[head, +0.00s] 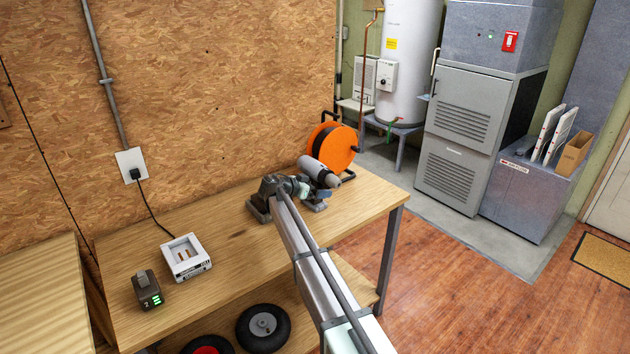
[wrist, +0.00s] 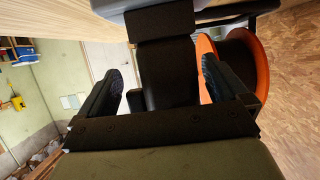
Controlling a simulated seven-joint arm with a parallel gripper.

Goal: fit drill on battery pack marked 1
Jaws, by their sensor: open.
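The drill (head: 320,170) stands at the right end of the workbench, with a pale grey body and a dark foot low down. In the wrist view its black handle (wrist: 165,62) lies between the two fingers of my gripper (wrist: 163,82), which are open with gaps beside the handle. In the head view my gripper (head: 303,188) is at the drill's left side, partly hidden by my arm. A dark battery pack marked 2 (head: 148,290) with green lights stands at the bench's left end. I cannot make out a pack marked 1.
A white charger (head: 186,258) is plugged into the wall outlet (head: 131,164). An orange cord reel (head: 332,147) stands close behind the drill. The bench (head: 225,236) is clear between charger and arm. Wheels (head: 263,327) lie on the lower shelf.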

